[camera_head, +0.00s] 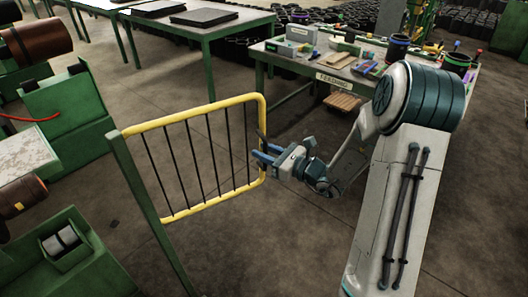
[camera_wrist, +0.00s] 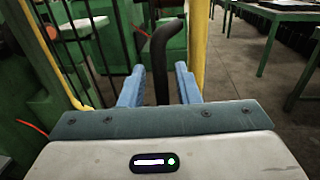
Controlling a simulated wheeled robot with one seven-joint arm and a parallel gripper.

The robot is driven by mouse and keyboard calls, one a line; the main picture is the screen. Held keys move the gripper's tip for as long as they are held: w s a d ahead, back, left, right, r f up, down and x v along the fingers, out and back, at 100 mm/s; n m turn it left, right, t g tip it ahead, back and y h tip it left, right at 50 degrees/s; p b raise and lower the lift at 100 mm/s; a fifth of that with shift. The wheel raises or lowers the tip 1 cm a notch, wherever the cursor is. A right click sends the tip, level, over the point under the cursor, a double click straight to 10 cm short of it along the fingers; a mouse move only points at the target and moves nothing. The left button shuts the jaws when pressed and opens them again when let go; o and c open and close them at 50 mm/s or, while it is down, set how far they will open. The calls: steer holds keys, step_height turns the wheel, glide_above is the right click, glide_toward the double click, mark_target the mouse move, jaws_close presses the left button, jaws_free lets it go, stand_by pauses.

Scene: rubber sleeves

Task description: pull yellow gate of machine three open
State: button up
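The yellow gate (camera_head: 193,118) has black vertical bars and hangs from a green post (camera_head: 148,205) on its left. Its free right side is by my gripper (camera_head: 266,153). In the wrist view, the gate's yellow frame (camera_wrist: 198,42) stands just right of the fingers. A black curved handle (camera_wrist: 159,62) stands upright between the two blue fingers of my gripper (camera_wrist: 159,88). The fingers are open, with a gap on each side of the handle. The handle's lower end is hidden behind my gripper body.
Green machines (camera_head: 70,118) with rollers stand at the left. A cluttered worktable (camera_head: 300,62) stands behind my arm, and green tables (camera_head: 222,30) are at the back. Bare concrete floor surrounds the gate, with free room in front and behind it.

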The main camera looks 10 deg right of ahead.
steer(key=b+v, duration=0.2)
steer(key=v, duration=1.1)
steer(key=shift+s+d, duration=0.2)
steer(key=shift+s, duration=0.15)
steer(key=s+a+n+g+h, duration=0.3)
steer(key=s+a+n+g, duration=0.8)
steer(key=s+n, duration=0.15)
steer(key=s+d+r+n+t+h, duration=0.1)
steer(key=s+d+r+n+h, duration=0.1)
steer(key=n+h, duration=0.3)
steer(key=s+d+r+n+t+h, duration=0.1)
steer(key=s+d+n+h, duration=0.2)
steer(key=n, duration=0.5)
steer(key=d+h, duration=0.1)
steer(key=h, duration=0.1)
steer(key=shift+d+r+h, duration=0.3)
steer(key=shift+d+r, duration=0.05)
steer(key=shift+r, duration=0.05)
steer(key=shift+n, duration=0.35)
